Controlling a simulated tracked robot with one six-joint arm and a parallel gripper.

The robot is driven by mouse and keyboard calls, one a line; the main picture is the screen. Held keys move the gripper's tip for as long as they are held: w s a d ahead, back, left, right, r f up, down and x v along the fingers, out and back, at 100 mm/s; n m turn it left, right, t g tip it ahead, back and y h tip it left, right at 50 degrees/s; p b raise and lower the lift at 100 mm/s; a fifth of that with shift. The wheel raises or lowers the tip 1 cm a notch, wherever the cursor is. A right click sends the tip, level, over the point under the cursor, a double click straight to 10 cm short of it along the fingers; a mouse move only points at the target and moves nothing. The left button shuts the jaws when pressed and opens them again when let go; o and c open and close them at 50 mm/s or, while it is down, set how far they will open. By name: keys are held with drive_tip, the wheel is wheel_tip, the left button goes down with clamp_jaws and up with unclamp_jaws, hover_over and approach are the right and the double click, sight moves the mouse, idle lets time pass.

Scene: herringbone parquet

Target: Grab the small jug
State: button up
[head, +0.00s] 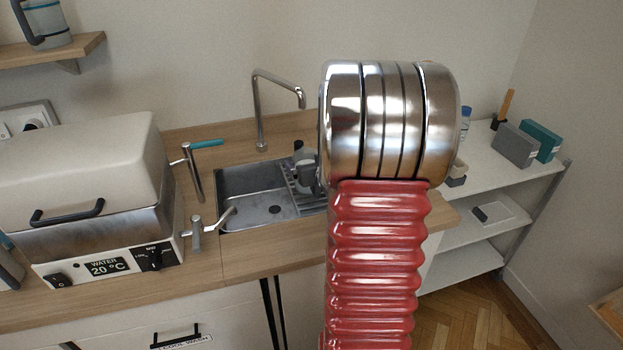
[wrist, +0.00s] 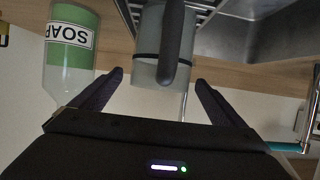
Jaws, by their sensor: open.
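A small jug (wrist: 147,72) with a pale, greyish body, a dark band and a dark handle (wrist: 175,45) shows at the top middle of the wrist view, which is upside down. My gripper (wrist: 159,80) is open, with one dark finger on each side of the jug's near end. Gaps show between the fingers and the jug, and nothing is gripped. How deep the jug sits between the fingers is hard to tell. In the head view my red and chrome arm hides the gripper. Another jug (head: 47,28) with a dark handle stands on the upper-left wall shelf.
A soap bottle (wrist: 70,50) with a green label is close beside the left finger in the wrist view. The sink (head: 255,200) holds a dish rack (head: 298,200) with a grey cup-like thing (head: 305,172). A tall tap (head: 260,110) and a white water bath (head: 90,200) stand nearby.

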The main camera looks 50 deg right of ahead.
drive_tip(key=shift+w+d, duration=0.1)
idle(0.5)
drive_tip(key=c, duration=1.5)
